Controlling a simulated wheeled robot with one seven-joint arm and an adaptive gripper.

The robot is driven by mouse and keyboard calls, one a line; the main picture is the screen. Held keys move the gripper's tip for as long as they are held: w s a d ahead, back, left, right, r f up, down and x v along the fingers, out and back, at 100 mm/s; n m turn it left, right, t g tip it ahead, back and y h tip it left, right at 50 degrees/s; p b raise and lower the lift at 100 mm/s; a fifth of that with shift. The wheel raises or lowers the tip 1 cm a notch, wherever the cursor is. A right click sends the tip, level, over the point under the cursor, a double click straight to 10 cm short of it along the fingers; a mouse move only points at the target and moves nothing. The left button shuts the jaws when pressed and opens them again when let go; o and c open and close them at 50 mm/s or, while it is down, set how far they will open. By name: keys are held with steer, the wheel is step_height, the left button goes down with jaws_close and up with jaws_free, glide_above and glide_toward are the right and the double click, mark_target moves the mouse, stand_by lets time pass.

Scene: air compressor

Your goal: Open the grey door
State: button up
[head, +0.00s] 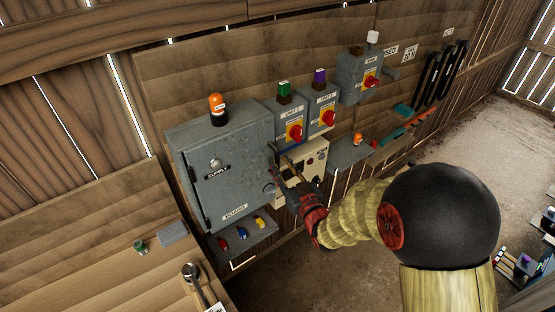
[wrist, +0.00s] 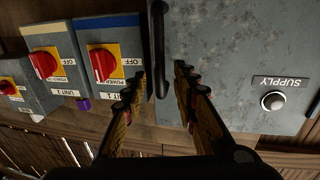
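The grey door is the front of a grey metal cabinet marked SUPPLY (head: 240,180), shut, at the left-centre of the head view. In the wrist view the door (wrist: 225,55) fills the upper right, appearing upside down with its round knob. A dark bar handle (wrist: 159,50) runs along the door's edge. My gripper (head: 277,165) is at the cabinet's right edge in the head view. In the wrist view my gripper (wrist: 158,80) is open, with the handle showing between its fingers and a gap on both sides. Depth to the handle is hard to tell.
Unit boxes with red switches (head: 295,133) hang right of the cabinet. A cream panel (head: 313,160) is below them, close to my gripper. An orange lamp (head: 217,105) stands on the cabinet. A shelf with coloured items (head: 240,238) is below. Bare ground shows at the right.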

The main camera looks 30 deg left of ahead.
mark_target(278, 161)
steer(key=shift+x, duration=1.6)
steer(key=shift+c, duration=0.6)
jaws_close()
